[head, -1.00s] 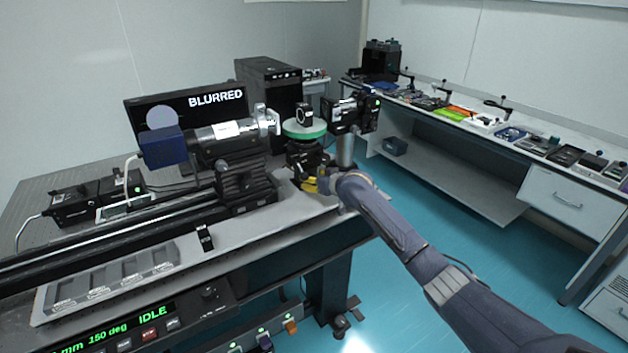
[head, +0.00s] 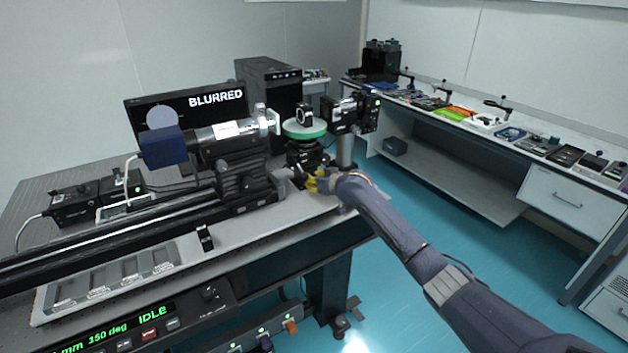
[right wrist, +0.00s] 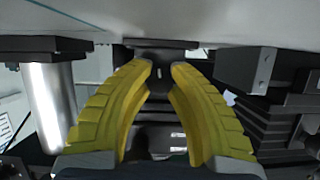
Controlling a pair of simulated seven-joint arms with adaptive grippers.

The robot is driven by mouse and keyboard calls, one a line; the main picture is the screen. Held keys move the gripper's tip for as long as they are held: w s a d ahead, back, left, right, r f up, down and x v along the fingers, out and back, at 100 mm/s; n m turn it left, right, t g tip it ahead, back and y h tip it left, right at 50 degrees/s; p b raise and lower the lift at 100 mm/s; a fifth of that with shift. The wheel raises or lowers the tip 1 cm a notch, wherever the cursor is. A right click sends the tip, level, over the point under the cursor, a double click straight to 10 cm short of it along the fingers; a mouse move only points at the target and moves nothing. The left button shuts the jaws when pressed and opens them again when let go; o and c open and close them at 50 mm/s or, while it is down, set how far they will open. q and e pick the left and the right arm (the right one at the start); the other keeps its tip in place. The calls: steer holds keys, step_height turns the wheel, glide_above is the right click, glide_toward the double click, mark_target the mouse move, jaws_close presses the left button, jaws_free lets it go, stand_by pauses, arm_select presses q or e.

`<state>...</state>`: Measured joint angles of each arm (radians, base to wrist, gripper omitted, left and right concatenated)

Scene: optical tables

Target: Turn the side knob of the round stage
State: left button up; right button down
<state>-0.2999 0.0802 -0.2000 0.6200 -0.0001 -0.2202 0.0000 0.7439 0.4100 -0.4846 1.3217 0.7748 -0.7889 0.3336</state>
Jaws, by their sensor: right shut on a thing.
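The round stage (head: 304,131) has a green rim and a small black mount on top, and stands on a black base at the right end of the table. My right gripper (head: 312,180), with yellow fingers, is at the lower front side of that base. In the right wrist view, my right gripper's fingertips (right wrist: 161,70) close around a small dark part, the side knob (right wrist: 158,82), mostly hidden between the fingers. The knob's own turn cannot be made out. My left gripper is in no view.
A black camera (head: 352,114) on a silver post (head: 345,152) stands just right of the stage. A microscope-like tube (head: 228,132) on a rail lies to the left. A screen (head: 190,110) reads "BLURRED"; the front panel (head: 150,318) reads "IDLE".

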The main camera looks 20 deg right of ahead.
steer(key=shift+n, duration=0.3)
steer(key=shift+f, duration=0.1)
steer(key=c, duration=1.1)
jaws_free()
steer(key=v, duration=1.2)
steer(key=shift+a, duration=0.15)
